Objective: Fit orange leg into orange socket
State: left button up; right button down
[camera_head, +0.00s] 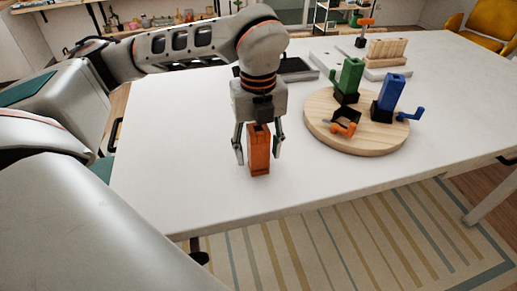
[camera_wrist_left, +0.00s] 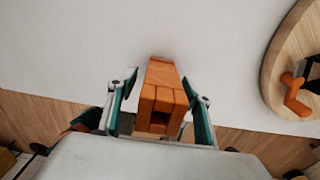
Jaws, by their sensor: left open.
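The orange leg (camera_head: 259,158) stands upright on the white table near its front edge. My left gripper (camera_head: 259,160) is above it, pointing down, open, with one finger on each side of the leg. In the left wrist view the leg (camera_wrist_left: 162,98) sits between the fingers, with visible gaps on both sides. The orange socket (camera_head: 345,121) is a dark empty holder with an orange handle at the front of the round wooden board (camera_head: 330,140). Its orange handle also shows in the left wrist view (camera_wrist_left: 296,98). My right gripper is not in view.
A green leg (camera_head: 350,76) and a blue leg (camera_head: 391,92) stand in holders on the board. Behind are a dark tray (camera_head: 296,68) and a wooden block rack (camera_head: 386,50). The table (camera_head: 200,180) is bare between the orange leg and the board.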

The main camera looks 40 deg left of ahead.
pick_arm(q)
jog(key=c, duration=1.4)
jog(key=shift+r, duration=0.15)
jog(key=shift+r, duration=0.6)
notch_tip(320, 180, up, 19)
jog(key=shift+f+p, duration=0.15)
jog(key=shift+p, duration=1.05)
